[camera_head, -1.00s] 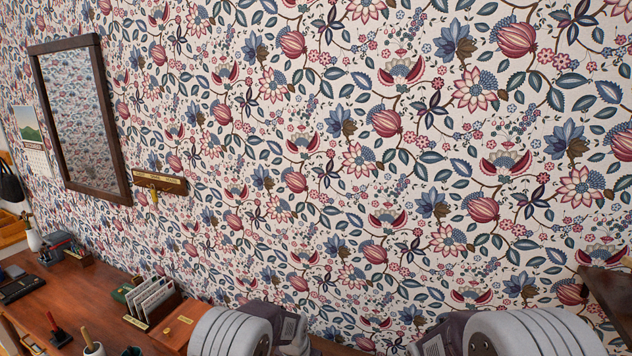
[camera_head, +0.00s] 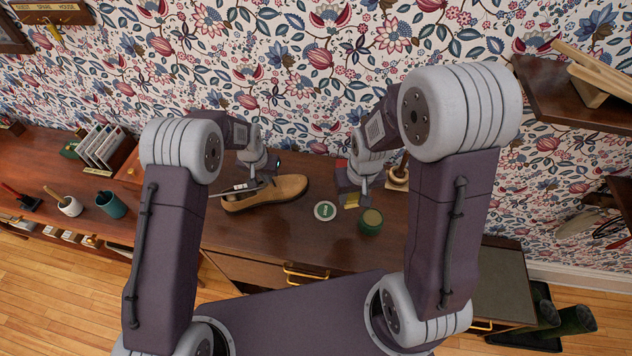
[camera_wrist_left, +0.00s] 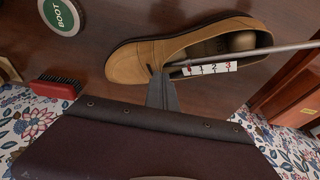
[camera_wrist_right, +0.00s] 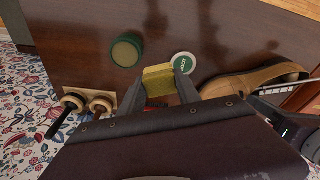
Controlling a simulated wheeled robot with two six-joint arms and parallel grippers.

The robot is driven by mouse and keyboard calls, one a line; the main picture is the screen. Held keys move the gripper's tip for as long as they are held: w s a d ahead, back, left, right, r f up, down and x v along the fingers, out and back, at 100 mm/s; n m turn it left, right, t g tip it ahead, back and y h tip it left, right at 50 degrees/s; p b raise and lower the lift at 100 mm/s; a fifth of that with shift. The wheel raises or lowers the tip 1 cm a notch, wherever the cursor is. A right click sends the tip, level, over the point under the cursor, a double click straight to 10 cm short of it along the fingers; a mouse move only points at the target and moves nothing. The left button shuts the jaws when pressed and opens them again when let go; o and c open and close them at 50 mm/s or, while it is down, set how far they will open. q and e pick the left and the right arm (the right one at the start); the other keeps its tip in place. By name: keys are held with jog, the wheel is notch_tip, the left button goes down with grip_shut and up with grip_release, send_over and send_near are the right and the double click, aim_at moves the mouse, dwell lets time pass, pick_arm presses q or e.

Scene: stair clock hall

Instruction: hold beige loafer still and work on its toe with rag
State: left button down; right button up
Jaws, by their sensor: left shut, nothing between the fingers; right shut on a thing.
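The beige loafer (camera_head: 282,190) lies on the wooden counter, toe to the right in the head view; it also shows in the left wrist view (camera_wrist_left: 130,66) and partly in the right wrist view (camera_wrist_right: 232,84). My left gripper (camera_wrist_left: 162,98) is shut and empty, its fingertips at the near side of the shoe's opening; I cannot tell whether they touch it. My right gripper (camera_wrist_right: 160,88) is shut on a folded yellow rag (camera_wrist_right: 158,78), beyond the toe and apart from it. The rag also shows in the head view (camera_head: 351,201).
A round BOOT lid (camera_head: 325,210) and an open green tin (camera_head: 370,221) lie close to the rag. A red brush (camera_wrist_left: 57,87) and a wooden-handled holder (camera_head: 397,175) stand near the wall. A numbered strip (camera_wrist_left: 210,69) and grey rod (camera_wrist_left: 250,52) lie over the loafer's opening.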

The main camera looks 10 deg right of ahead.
jog(key=shift+s, duration=0.2)
jog(key=shift+w+r, duration=0.15)
jog(key=shift+r, duration=0.05)
jog(key=w+a+y, duration=0.1)
jog(key=w+a, duration=0.3)
jog(key=w, duration=0.5)
jog(key=w+a, duration=0.5)
jog(key=w, duration=0.5)
jog(key=shift+g+y, duration=0.3)
jog(key=shift+y, duration=0.2)
jog(key=f, duration=0.1)
jog(key=a+f, duration=0.1)
jog(key=f, duration=0.1)
jog(key=a+f, duration=0.1)
jog(key=shift+s+a+f, duration=0.15)
jog(key=shift+s+f, duration=0.1)
jog(key=shift+f, duration=0.05)
jog(key=shift+f, duration=0.1)
jog(key=shift+s+x, duration=0.2)
jog(key=shift+x, duration=1.9)
